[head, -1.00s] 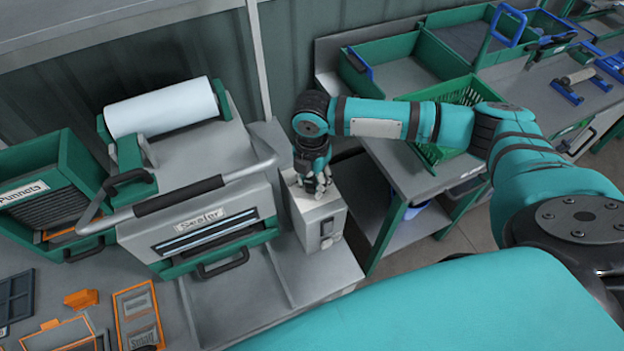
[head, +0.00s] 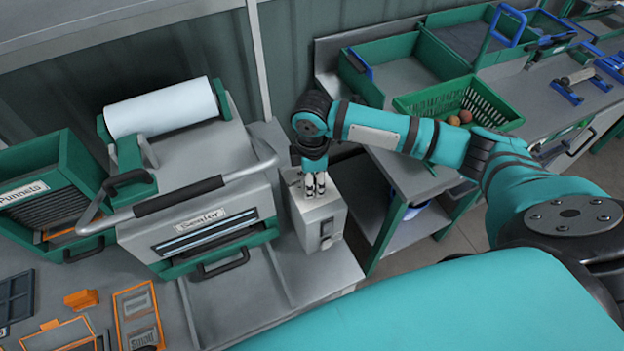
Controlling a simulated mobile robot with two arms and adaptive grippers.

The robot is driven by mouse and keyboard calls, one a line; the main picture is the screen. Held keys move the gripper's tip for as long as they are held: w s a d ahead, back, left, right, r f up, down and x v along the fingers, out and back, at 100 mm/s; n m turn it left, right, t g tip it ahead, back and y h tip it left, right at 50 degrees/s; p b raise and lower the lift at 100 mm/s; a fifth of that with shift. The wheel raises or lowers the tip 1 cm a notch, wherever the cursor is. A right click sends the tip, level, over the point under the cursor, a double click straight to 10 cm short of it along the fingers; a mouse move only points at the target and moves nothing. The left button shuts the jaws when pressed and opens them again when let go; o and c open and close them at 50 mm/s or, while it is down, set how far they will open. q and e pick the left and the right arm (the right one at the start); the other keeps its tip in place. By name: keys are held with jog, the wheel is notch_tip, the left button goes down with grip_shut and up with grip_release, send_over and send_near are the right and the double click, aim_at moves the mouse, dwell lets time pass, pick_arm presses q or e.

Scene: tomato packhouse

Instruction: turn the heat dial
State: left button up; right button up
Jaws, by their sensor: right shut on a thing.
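A grey control box (head: 318,227) stands on the bench to the right of the sealer (head: 205,235). It has a dark switch on its front face. My right gripper (head: 314,190) points down onto the top of this box. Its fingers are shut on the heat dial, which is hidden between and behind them. The dial's pointer and any scale cannot be seen. My left gripper is not in view.
The sealer has a white film roll (head: 162,107) and a long lever handle (head: 178,195). A punnet holder (head: 40,190) stands at the left. A green crate (head: 500,118) with a few tomatoes is behind my right arm.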

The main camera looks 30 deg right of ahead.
jog(key=shift+m, duration=0.6)
jog(key=o, duration=1.1)
jog(key=shift+d, duration=0.1)
jog(key=shift+o, duration=0.2)
jog(key=shift+r, duration=0.1)
notch_tip(320, 180, up, 12)
